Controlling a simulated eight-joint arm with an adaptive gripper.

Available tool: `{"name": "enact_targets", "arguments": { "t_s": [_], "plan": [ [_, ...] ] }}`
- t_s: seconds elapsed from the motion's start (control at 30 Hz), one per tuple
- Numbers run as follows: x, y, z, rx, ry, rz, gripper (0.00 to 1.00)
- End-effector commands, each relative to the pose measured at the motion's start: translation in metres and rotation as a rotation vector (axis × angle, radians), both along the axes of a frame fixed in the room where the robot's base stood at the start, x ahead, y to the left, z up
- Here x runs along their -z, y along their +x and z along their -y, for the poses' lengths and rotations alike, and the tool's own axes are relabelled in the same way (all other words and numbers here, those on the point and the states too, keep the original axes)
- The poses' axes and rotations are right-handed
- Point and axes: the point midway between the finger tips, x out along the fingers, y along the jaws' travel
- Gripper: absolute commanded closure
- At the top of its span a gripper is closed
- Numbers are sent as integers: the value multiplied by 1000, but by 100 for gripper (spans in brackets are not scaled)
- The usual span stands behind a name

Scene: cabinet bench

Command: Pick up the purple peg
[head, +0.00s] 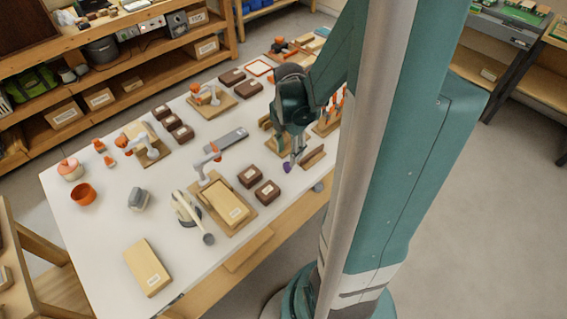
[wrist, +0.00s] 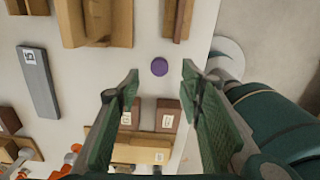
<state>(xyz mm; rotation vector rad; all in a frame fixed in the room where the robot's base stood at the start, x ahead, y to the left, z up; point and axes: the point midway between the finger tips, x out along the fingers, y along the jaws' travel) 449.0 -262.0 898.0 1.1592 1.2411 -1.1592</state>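The purple peg (wrist: 159,67) shows as a small round purple top on the white table in the wrist view. It lies between my two fingertips as seen from above. In the head view the purple peg (head: 287,168) is a small purple spot just under my gripper (head: 293,159), near the table's right edge. My gripper (wrist: 160,70) is open, with its green-padded fingers spread wide and nothing between them. The fingers appear above the peg and apart from it; the exact height is hard to tell.
A wooden block (head: 312,157) stands to the right of the peg. Dark brown boxes (head: 267,192) and a wooden board with a box (head: 233,207) lie nearer the front. A grey flat bar (wrist: 39,82) lies to the left in the wrist view. Bare white table surrounds the peg.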

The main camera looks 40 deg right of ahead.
Motion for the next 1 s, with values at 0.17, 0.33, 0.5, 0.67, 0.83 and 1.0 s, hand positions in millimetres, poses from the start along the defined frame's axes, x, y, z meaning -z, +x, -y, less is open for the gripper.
{"name": "enact_targets", "arguments": {
  "t_s": [0.17, 0.33, 0.5, 0.67, 0.83, 1.0],
  "plan": [
    [0, 0, 0, 0, 0, 0, 63],
    [2, 0, 0, 1, 0, 0, 63],
    [12, 1, 0, 1, 0, 0, 63],
    [22, 1, 0, 1, 0, 1, 63],
    [26, 1, 0, 1, 0, 1, 63],
    [26, 0, 0, 2, 0, 1, 63]
  ]
}}
